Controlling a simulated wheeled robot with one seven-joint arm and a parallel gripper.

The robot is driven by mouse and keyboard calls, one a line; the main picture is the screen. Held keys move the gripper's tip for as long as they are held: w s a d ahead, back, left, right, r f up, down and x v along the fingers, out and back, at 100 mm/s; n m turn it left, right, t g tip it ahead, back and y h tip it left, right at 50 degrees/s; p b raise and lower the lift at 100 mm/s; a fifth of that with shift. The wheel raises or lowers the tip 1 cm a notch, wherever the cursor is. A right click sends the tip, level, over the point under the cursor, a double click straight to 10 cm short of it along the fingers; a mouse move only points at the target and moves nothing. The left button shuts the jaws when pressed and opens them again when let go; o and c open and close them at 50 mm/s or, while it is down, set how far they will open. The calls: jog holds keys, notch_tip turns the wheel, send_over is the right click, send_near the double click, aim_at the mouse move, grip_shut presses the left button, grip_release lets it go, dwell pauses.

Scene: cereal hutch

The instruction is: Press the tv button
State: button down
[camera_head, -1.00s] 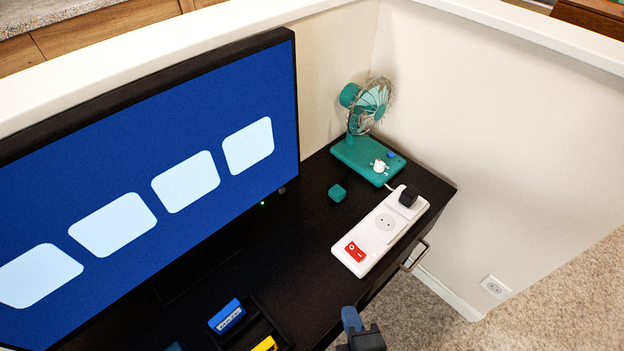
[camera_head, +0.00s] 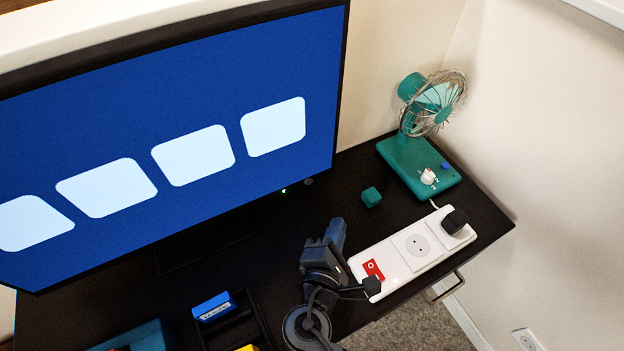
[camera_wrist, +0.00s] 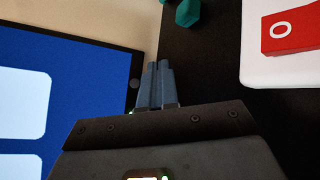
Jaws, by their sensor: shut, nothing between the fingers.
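The TV (camera_head: 180,130) stands on the black cabinet with a lit blue screen showing pale rounded squares. Its small round dark button (camera_head: 308,182) sits at the lower right corner of the frame, right of a green light (camera_head: 284,190). My gripper (camera_head: 337,222) is shut and empty, in front of and below that corner, apart from the button in the head view. In the wrist view, the shut fingertips (camera_wrist: 158,65) point toward the cabinet's back, just right of the TV edge. The button (camera_wrist: 134,83) shows left of the fingers there.
The white power strip (camera_head: 395,265) with a red switch (camera_head: 373,269) lies right of my gripper. A teal cube (camera_head: 371,196) and a teal fan (camera_head: 420,168) stand behind. A black tray (camera_head: 262,325) and blue cassette-like item (camera_head: 213,306) are at the front left.

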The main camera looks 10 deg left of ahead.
jog(key=shift+w+a+b, duration=0.5)
jog(key=shift+w+a, duration=0.35)
jog(key=shift+w, duration=0.35)
jog(key=shift+w+a+b, duration=0.5)
jog(key=shift+w+a, duration=0.3)
jog(key=shift+w, duration=0.45)
jog(key=shift+w+a+b, duration=0.5)
jog(key=shift+w+a, duration=0.35)
jog(key=shift+w, duration=0.35)
jog(key=shift+w+a, duration=0.1)
jog(key=shift+w, duration=0.05)
jog(key=shift+w+a, duration=0.1)
jog(key=shift+w, duration=0.1)
jog(key=shift+w+a+b, duration=0.2)
jog(key=shift+w+b, duration=0.1)
jog(key=shift+s, duration=0.1)
dwell(0.4)
jog(key=shift+s+d+p, duration=0.4)
jog(key=shift+s, duration=0.2)
jog(key=shift+s+d+p, duration=0.5)
jog(key=shift+s+d, duration=0.25)
jog(key=shift+s, duration=0.3)
jog(key=shift+s+d+p, duration=0.45)
jog(key=shift+s+d, duration=0.25)
jog(key=shift+s, duration=0.3)
